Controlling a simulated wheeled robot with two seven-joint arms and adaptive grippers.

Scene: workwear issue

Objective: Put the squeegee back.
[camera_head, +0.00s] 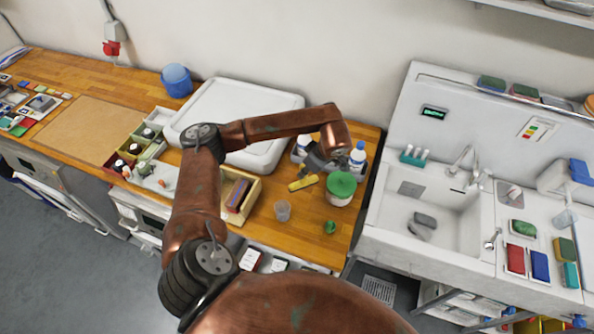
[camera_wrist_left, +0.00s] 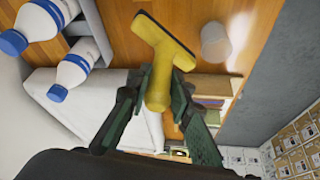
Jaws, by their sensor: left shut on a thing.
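The yellow squeegee (camera_head: 303,183) shows near the right part of the wooden worktop. In the left wrist view the squeegee (camera_wrist_left: 165,45) has its wide head pointing away from my gripper. My left gripper (camera_head: 318,163) is shut on its handle; the dark green fingers (camera_wrist_left: 168,95) lie on either side of the handle in the wrist view. In the head view the wrist partly hides the gripper. I cannot tell from the head view whether the squeegee touches the worktop. My right gripper is in neither view.
A green-lidded tub (camera_head: 341,188), clear cup (camera_head: 282,210) and small green item (camera_head: 329,227) stand near the squeegee. White bottles with blue caps (camera_head: 358,156) are behind. A wooden box (camera_head: 252,197) and large white lidded container (camera_head: 260,101) lie left; a sink (camera_head: 455,215) is right.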

